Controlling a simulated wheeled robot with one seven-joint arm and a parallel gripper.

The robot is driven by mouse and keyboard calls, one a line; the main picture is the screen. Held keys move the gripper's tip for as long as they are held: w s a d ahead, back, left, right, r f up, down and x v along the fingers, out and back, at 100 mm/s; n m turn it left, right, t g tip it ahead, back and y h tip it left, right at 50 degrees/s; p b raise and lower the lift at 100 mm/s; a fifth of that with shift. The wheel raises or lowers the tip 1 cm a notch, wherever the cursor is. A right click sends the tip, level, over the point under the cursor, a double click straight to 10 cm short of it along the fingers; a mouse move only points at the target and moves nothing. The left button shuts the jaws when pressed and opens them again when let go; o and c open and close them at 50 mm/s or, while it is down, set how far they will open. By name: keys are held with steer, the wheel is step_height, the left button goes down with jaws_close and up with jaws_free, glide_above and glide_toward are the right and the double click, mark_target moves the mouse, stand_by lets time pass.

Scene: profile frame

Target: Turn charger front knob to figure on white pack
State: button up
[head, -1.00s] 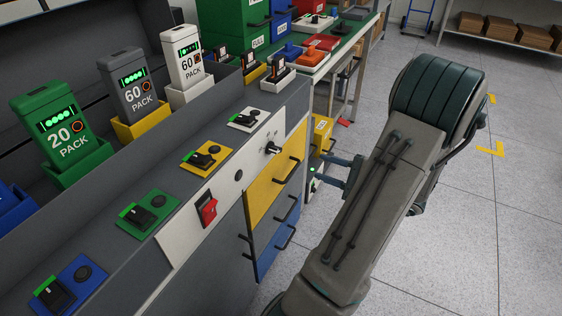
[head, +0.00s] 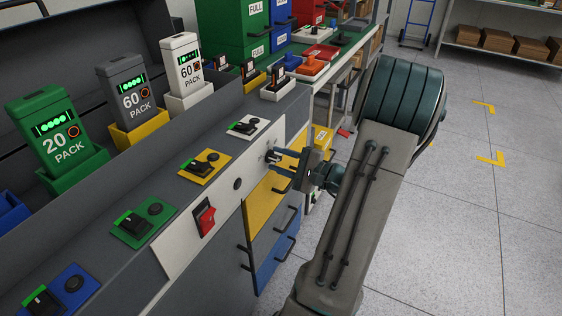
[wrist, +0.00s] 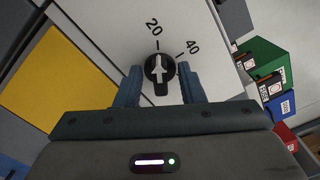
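The white pack (head: 181,62) stands in a white holder on the bench and reads "60". The charger's front knob (wrist: 159,70) is black with a white arrow, on a white panel; it also shows in the head view (head: 271,154). In the wrist view the arrow points up at the tick by "20". "40" is printed to its right; no "60" is visible on the panel. My gripper (wrist: 160,78) is open, with a blue finger on each side of the knob and a gap visible on both sides. It also shows in the head view (head: 276,165).
A red switch (head: 206,216) sits on the same white panel. A grey pack (head: 130,90) reads "60" and a green pack (head: 56,130) reads "20". Yellow (head: 262,205) and blue drawers with handles lie below my gripper. The floor at right is clear.

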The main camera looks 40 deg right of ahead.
jaws_close()
